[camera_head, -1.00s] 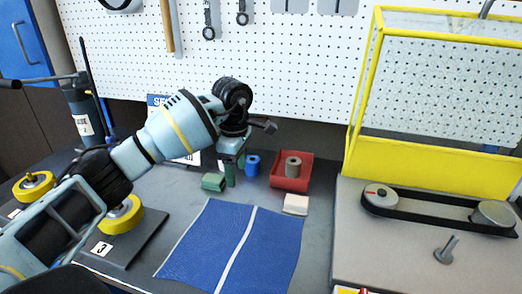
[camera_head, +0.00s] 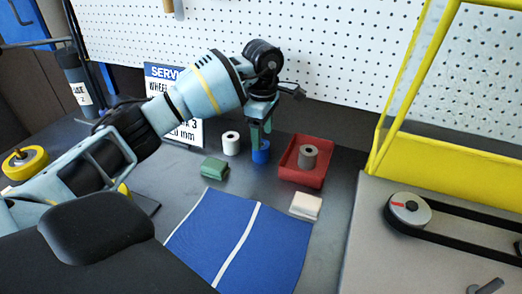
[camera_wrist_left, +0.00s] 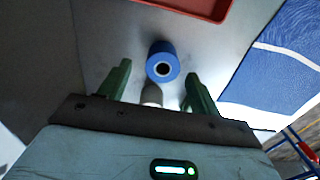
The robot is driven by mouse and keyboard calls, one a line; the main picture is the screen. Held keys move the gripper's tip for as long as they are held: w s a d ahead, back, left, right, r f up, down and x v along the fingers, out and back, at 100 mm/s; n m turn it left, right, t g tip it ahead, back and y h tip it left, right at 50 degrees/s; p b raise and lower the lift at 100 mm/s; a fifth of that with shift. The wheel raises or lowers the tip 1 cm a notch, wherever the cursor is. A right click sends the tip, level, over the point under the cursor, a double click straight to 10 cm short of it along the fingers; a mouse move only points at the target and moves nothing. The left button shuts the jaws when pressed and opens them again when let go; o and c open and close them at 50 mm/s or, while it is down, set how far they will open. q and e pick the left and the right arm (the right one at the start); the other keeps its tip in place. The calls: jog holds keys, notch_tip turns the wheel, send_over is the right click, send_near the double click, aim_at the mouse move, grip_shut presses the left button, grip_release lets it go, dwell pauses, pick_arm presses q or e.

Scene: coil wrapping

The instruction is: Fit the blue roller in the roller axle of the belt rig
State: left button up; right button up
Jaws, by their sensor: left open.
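The blue roller (camera_head: 261,154) stands upright on the dark table, between a white roller (camera_head: 230,144) and a red tray (camera_head: 288,174). My left gripper (camera_head: 261,138) is open and points down, its green fingers just above or beside the roller's top. In the left wrist view the blue roller (camera_wrist_left: 161,61) shows its hollow end, ahead of the gap between the open fingers (camera_wrist_left: 157,74); I cannot tell whether they touch it. The belt rig (camera_head: 385,265) is at the right. A short grey axle peg (camera_head: 487,287) on it is cut by the picture's lower edge. My right gripper is out of view.
The red tray holds a grey roller (camera_head: 308,156). A green block (camera_head: 214,168), a pale block (camera_head: 306,206) and a blue mat (camera_head: 240,240) lie nearer. The rig has a belt pulley (camera_head: 408,209) and a yellow frame (camera_head: 430,150). A service sign (camera_head: 165,75) stands behind my arm.

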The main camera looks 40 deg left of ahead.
aim_at(261, 151)
pick_arm(q)
jog(key=shift+s+a+f+p, duration=0.1)
jog(key=shift+s+f+p, duration=0.1)
jog(key=shift+f, duration=1.25)
jog(key=shift+s+f+p, duration=0.1)
jog(key=shift+f+p, duration=0.05)
jog(key=shift+f, duration=1.3)
jog(key=c, duration=1.1)
jog(key=shift+w+r, duration=0.1)
jog(key=shift+r, duration=0.05)
